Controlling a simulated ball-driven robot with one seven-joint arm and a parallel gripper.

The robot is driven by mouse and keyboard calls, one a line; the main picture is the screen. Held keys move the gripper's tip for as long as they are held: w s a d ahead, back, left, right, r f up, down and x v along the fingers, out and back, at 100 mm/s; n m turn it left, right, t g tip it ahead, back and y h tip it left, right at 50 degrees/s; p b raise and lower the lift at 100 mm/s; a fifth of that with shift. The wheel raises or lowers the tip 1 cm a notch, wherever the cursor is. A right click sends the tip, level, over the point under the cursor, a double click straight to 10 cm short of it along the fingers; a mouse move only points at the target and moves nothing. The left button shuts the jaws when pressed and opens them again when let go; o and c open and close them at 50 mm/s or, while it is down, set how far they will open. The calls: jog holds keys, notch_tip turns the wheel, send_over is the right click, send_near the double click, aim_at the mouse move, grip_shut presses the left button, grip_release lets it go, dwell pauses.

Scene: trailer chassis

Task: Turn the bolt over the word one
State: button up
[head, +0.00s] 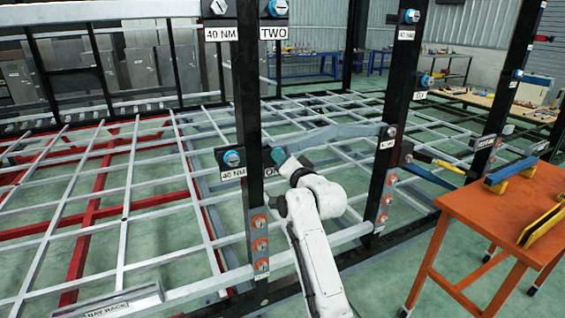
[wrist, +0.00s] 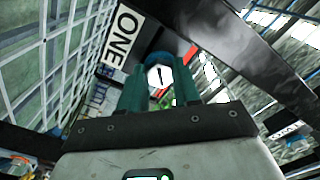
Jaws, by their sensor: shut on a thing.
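The label with the word ONE (wrist: 122,36) is on the dark post, upper left of my gripper in the wrist view. In the head view my gripper (head: 278,156) is at the post beside this label, which is partly covered by my arm. The wrist view shows the teal fingers of my gripper (wrist: 160,92) shut on both sides of a bolt (wrist: 160,76). Its pale six-sided face has a black line running roughly up and down. In the head view this bolt is hidden behind my gripper.
On the same post, a blue bolt (head: 232,158) sits over a 40 NM label (head: 233,174). Higher up are a white bolt (head: 219,7) and a blue bolt over TWO (head: 277,8). An orange table (head: 480,215) with tools stands right. The chassis frame (head: 100,200) spreads left.

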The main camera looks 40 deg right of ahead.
jog(key=n+b, duration=0.2)
jog(key=n, duration=1.7)
jog(key=shift+d+b, duration=0.15)
jog(key=shift+b, duration=0.15)
jog(key=shift+n, duration=0.4)
jog(key=o, duration=1.1)
jog(key=shift+c, duration=0.2)
jog(key=shift+s, duration=0.1)
jog(key=v, duration=1)
jog(key=shift+s+b, duration=0.25)
jog(key=shift+b, duration=0.1)
